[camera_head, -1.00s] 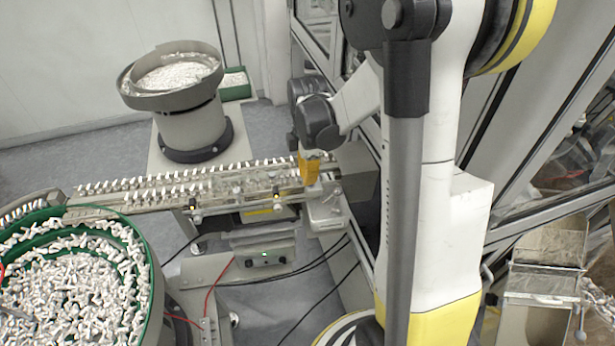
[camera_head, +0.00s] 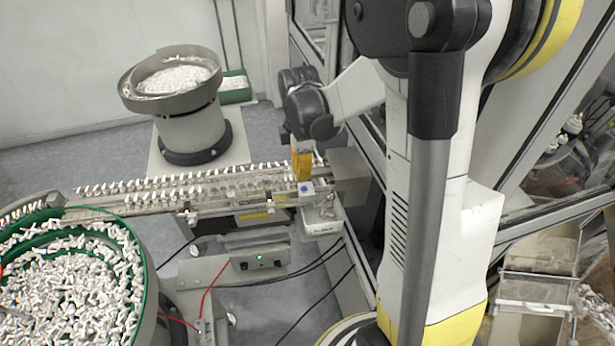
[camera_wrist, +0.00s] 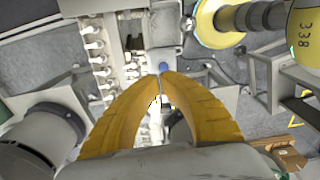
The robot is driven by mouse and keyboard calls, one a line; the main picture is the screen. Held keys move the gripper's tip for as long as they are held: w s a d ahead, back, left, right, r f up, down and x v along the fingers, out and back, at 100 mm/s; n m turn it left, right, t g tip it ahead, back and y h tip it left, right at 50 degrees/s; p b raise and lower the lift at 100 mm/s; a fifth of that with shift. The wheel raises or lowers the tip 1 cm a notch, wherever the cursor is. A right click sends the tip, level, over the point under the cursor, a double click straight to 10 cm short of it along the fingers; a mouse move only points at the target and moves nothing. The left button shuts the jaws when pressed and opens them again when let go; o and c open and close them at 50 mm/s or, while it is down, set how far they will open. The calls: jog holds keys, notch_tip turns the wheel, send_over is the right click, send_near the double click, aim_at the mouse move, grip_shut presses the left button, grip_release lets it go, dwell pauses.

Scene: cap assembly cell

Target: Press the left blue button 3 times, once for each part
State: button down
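A small blue button (camera_head: 304,188) sits on a light block at the right end of the feeder rails. It also shows in the wrist view (camera_wrist: 163,66), just beyond my fingertips. I see only one blue button and cannot tell whether it is the left one. My gripper (camera_wrist: 161,77) has two curved yellow fingers with their tips together and nothing between them. In the head view my gripper (camera_head: 302,176) points down just behind the button. I cannot tell whether the tips touch it.
Feeder rails (camera_head: 150,197) carry rows of small white parts. A green-rimmed bowl (camera_head: 148,265) full of white parts stands at front left, and a grey bowl feeder (camera_head: 190,130) behind. A grey box (camera_head: 350,170) stands close right of my gripper.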

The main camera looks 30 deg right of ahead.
aim_at(301, 188)
notch_tip(301, 188, up, 9)
jog(key=shift+f+p, duration=0.15)
jog(key=shift+p, duration=0.3)
jog(key=shift+a, duration=0.1)
dwell(0.7)
jog(key=s+a+f+m+t+b, duration=0.7)
jog(key=s+a+f+m+b, duration=0.4)
jog(key=b, duration=0.8)
jog(key=shift+s+a+f+m, duration=0.15)
jog(key=shift+s+f+m, duration=0.85)
jog(key=shift+f+m, duration=0.65)
jog(key=shift+r+m, duration=0.2)
jog(key=shift+m, duration=0.05)
